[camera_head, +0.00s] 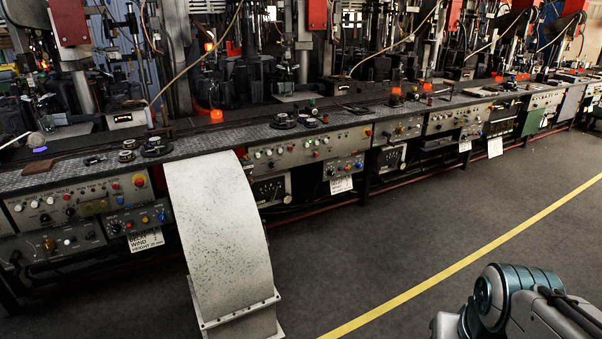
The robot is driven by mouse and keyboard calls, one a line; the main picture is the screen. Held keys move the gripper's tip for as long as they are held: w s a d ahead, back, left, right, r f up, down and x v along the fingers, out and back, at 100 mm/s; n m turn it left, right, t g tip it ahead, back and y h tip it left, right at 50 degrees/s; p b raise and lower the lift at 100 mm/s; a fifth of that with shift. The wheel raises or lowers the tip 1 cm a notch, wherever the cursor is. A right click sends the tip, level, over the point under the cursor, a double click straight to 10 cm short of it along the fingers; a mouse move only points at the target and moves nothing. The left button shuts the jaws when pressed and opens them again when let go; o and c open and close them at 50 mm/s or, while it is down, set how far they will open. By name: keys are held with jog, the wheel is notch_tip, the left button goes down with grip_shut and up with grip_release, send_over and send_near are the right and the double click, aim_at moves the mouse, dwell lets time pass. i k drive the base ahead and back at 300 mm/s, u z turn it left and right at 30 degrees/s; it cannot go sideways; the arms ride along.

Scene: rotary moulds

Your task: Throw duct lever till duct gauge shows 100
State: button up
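A pale, speckled curved duct (222,225) rises from the floor in front of the machine bench and bends over toward its edge. A flange rings its lower part. I cannot make out a duct lever on it, and no gauge reading can be read. A small box with a lit orange display (123,118) stands on the bench to the left of the duct. Whether it is the duct gauge, I cannot tell. Part of my arm shows at the bottom right, well to the right of the duct. My gripper is out of view.
A long bench (200,142) with control panels (300,151) full of knobs and buttons runs from left to far right. Machines with columns and cables stand on it. Dark floor (400,225) with a yellow line (470,260) is clear right of the duct.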

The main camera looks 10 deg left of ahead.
aim_at(263, 221)
jog(key=z, duration=0.1)
jog(key=i, duration=0.7)
jog(key=u, duration=0.8)
jog(key=i, duration=0.55)
jog(key=u, duration=0.55)
jog(key=i, duration=1.15)
jog(key=z, duration=0.25)
